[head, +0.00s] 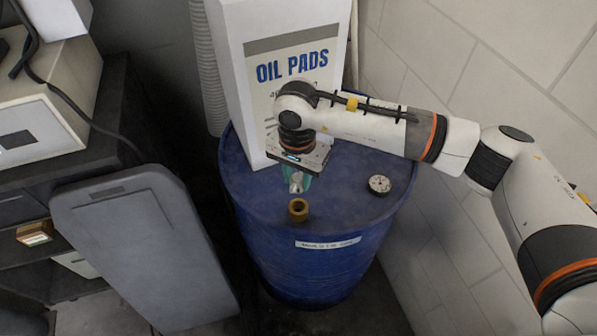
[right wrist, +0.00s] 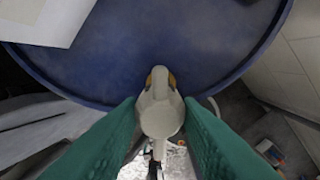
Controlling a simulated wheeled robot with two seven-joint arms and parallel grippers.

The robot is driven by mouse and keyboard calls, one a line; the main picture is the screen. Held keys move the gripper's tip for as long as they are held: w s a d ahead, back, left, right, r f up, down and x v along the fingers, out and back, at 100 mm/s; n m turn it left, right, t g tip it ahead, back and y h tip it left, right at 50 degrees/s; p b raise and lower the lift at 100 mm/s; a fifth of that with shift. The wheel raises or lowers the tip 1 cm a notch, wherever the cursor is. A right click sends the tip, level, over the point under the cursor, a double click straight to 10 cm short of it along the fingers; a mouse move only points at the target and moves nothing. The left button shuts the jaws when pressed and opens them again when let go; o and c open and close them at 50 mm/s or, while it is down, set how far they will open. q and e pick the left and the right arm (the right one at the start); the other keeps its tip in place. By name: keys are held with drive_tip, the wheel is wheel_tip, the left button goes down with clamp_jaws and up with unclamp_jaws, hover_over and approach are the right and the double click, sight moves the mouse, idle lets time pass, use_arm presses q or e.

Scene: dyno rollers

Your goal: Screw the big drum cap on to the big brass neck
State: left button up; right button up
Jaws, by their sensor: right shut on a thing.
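A blue drum (head: 325,262) stands in the middle of the head view. The brass neck (head: 298,209) stands upright on its top near the front rim. My right gripper (head: 296,181) points down just behind and above the neck. Its green fingers (right wrist: 160,112) are shut on a pale grey cap (right wrist: 161,118), which shows in the head view as a small light piece (head: 296,187). In the right wrist view the cap covers most of the brass neck (right wrist: 172,80). I cannot tell whether cap and neck touch. My left gripper is not in view.
A white OIL PADS box (head: 262,60) stands on the drum behind the gripper. A round gauge-like disc (head: 379,184) lies on the drum top to the right. A grey slab (head: 140,235) leans at the left by a dark cabinet (head: 75,140). A block wall (head: 500,60) bounds the right.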

drive_tip(key=shift+s+f+b, duration=0.1)
drive_tip(key=shift+f+b, duration=0.2)
drive_tip(key=shift+f, duration=1)
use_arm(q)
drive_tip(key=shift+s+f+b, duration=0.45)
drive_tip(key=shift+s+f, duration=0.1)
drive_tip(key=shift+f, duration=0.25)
use_arm(e)
drive_tip(key=shift+f, duration=1.9)
use_arm(q)
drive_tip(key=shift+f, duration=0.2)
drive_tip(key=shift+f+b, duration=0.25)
drive_tip(key=shift+b, duration=0.2)
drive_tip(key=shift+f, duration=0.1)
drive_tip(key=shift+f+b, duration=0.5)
drive_tip(key=shift+b, duration=0.1)
use_arm(e)
drive_tip(key=shift+f, duration=0.2)
use_arm(q)
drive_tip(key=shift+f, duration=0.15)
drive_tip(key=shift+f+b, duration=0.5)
drive_tip(key=shift+b, duration=0.15)
use_arm(e)
drive_tip(key=shift+f, duration=0.15)
